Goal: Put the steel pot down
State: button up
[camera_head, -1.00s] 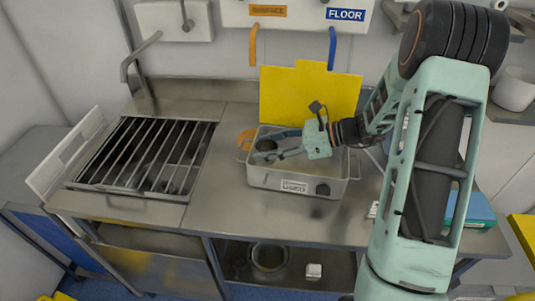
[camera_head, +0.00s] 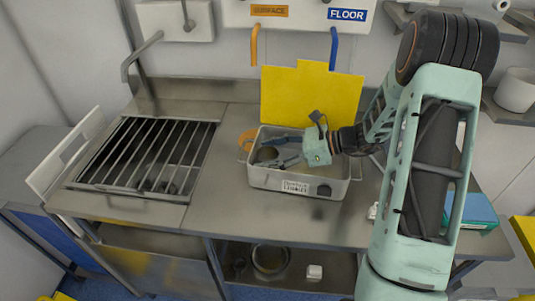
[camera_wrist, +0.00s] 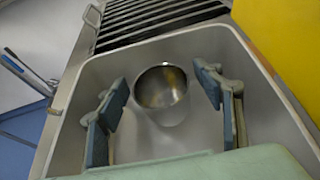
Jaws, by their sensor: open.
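The steel pot (camera_head: 267,154) is a small round metal vessel inside the grey bin (camera_head: 270,182), at its left end. In the wrist view the pot (camera_wrist: 160,86) appears upright with its round mouth showing, on the bin floor. My gripper (camera_head: 284,162) is over the bin, to the right of the pot. In the wrist view its two fingers (camera_wrist: 163,90) are spread, one on each side of the pot in the picture, with gaps between them and the pot. The gripper is open and holds nothing.
A slatted drain grate (camera_head: 145,157) lies left of the bin, and a yellow board (camera_head: 311,97) stands behind it. The steel counter (camera_head: 235,218) is clear in front. A teal box (camera_head: 470,210) lies at the right. A round vessel (camera_head: 269,262) is on the lower shelf.

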jog(key=shift+r, duration=0.25)
jog(key=v, duration=1.2)
